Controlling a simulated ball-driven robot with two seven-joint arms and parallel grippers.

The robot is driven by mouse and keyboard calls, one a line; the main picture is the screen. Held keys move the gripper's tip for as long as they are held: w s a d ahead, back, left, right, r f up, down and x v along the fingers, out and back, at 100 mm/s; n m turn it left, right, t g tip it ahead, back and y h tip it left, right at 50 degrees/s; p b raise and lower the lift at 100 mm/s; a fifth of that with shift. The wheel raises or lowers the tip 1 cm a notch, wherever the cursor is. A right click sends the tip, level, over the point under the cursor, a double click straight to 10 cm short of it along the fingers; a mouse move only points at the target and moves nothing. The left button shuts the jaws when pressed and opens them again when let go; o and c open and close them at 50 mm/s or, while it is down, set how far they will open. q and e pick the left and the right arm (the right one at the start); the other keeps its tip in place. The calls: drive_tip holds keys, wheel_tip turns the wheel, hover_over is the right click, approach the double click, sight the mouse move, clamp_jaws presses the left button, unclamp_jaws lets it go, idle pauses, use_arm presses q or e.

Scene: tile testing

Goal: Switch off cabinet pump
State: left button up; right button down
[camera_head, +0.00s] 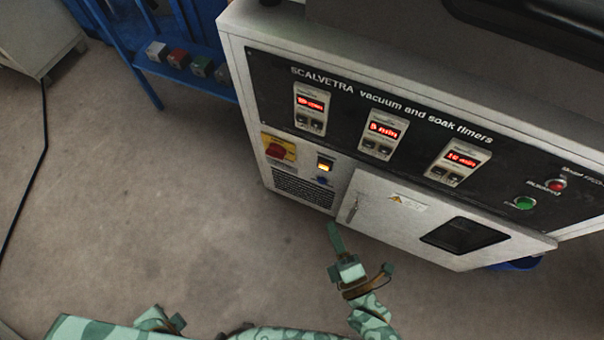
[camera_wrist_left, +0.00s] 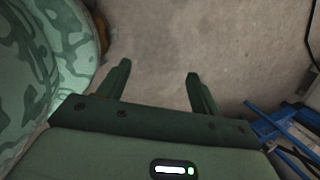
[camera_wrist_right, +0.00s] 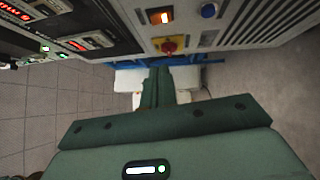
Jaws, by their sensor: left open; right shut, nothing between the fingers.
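The cabinet (camera_head: 345,185) has a black panel marked "SCALVETRA vacuum and soak timers". On its lower left front are a lit orange rocker switch (camera_head: 325,164), a blue button (camera_head: 322,181) and a red rotary knob on a yellow plate (camera_head: 277,151). I cannot read which control belongs to the pump. In the right wrist view, the rocker (camera_wrist_right: 159,16), knob (camera_wrist_right: 169,46) and blue button (camera_wrist_right: 208,11) show near the top. My right gripper (camera_head: 334,232) is shut and empty, below and apart from these controls. My left gripper (camera_wrist_left: 157,82) is open and empty over the floor.
Several lit red timers (camera_head: 383,132) line the panel. A green button (camera_head: 524,203) and a red one (camera_head: 557,185) are at right. A cabinet door (camera_head: 385,220) with a handle and window is near my right gripper. A blue rack (camera_head: 190,75) stands behind.

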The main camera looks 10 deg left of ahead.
drive_tip(key=b, duration=0.4)
approach(324, 167)
drive_tip(key=shift+s+a+r+x, duration=0.3)
drive_tip(key=shift+a+x, duration=0.25)
drive_tip(key=shift+x, duration=3)
use_arm(q)
drive_tip(key=w+d+r+n+t+h, duration=0.1)
drive_tip(key=w+d+t+h, duration=0.1)
drive_tip(key=w+d, duration=0.3)
drive_tip(key=shift+w+d+r, duration=0.25)
drive_tip(key=shift+w, duration=0.15)
drive_tip(key=shift+r+t, duration=0.1)
drive_tip(key=shift+t, duration=0.2)
